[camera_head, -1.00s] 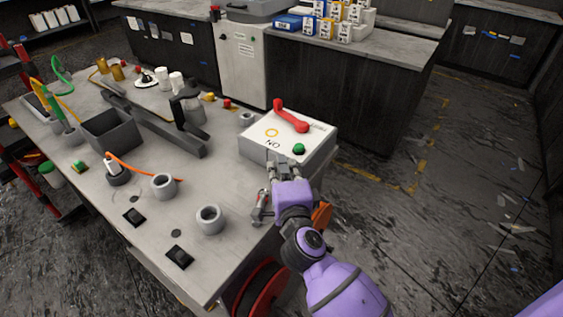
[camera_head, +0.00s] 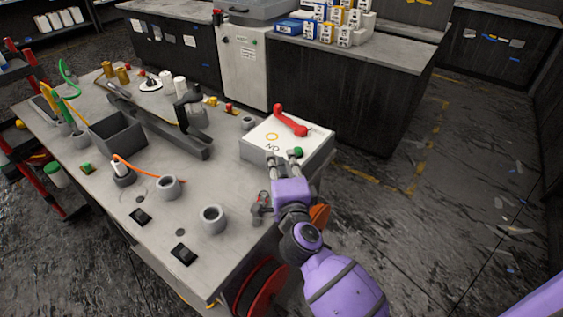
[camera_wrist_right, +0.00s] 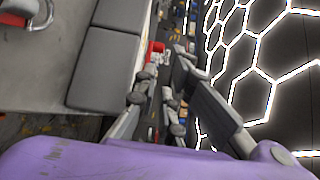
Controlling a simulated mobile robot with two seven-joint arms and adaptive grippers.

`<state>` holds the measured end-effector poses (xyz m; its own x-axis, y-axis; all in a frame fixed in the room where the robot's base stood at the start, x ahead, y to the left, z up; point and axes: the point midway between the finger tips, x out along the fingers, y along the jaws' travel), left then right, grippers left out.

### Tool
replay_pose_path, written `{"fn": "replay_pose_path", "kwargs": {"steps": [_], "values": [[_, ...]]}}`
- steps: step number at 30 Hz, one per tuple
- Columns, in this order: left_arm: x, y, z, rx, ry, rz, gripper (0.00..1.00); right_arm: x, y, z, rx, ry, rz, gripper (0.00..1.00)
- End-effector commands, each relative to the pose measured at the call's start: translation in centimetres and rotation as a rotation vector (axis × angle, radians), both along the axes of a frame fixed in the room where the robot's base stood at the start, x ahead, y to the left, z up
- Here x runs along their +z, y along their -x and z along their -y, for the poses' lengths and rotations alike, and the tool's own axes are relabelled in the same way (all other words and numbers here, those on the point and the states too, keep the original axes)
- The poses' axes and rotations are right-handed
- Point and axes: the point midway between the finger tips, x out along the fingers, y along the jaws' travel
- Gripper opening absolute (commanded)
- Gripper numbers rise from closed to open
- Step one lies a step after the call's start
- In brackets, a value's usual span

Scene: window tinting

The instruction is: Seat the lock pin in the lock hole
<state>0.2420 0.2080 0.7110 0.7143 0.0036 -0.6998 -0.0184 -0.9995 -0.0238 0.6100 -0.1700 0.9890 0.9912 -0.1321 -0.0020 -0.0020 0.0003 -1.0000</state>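A white box (camera_head: 262,150) with a red lever (camera_head: 290,121), a green button (camera_head: 297,152) and a yellow ring mark stands at the table's right edge. My right gripper (camera_head: 283,157) is open and empty, its fingertips at the box's near edge, close to the green button. In the right wrist view the fingers (camera_wrist_right: 158,95) are apart with nothing between them. A small red and metal piece (camera_head: 262,203), perhaps the lock pin, lies on the table left of my right wrist. I cannot make out the lock hole. My left gripper is not in view.
The grey table (camera_head: 230,182) holds grey cups (camera_head: 213,218), black square pads (camera_head: 184,253), a dark bin (camera_head: 118,133) and a long grey bar (camera_head: 165,128). The floor to the right is open.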

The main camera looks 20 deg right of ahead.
Motion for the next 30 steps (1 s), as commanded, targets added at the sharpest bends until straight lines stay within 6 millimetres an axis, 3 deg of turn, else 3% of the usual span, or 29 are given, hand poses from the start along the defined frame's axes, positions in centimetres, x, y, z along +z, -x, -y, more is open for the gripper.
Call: {"fn": "replay_pose_path", "kwargs": {"steps": [4,16,30], "values": [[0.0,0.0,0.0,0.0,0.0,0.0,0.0,0.1,0.0,0.0,0.0,0.0,0.002,0.31],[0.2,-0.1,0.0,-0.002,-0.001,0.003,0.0,0.1,0.8,-0.1,0.001,0.0,0.001,0.31],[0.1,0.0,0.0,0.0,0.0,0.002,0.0,0.0,9.8,-1.3,0.0,0.0,-0.001,0.31]]}}
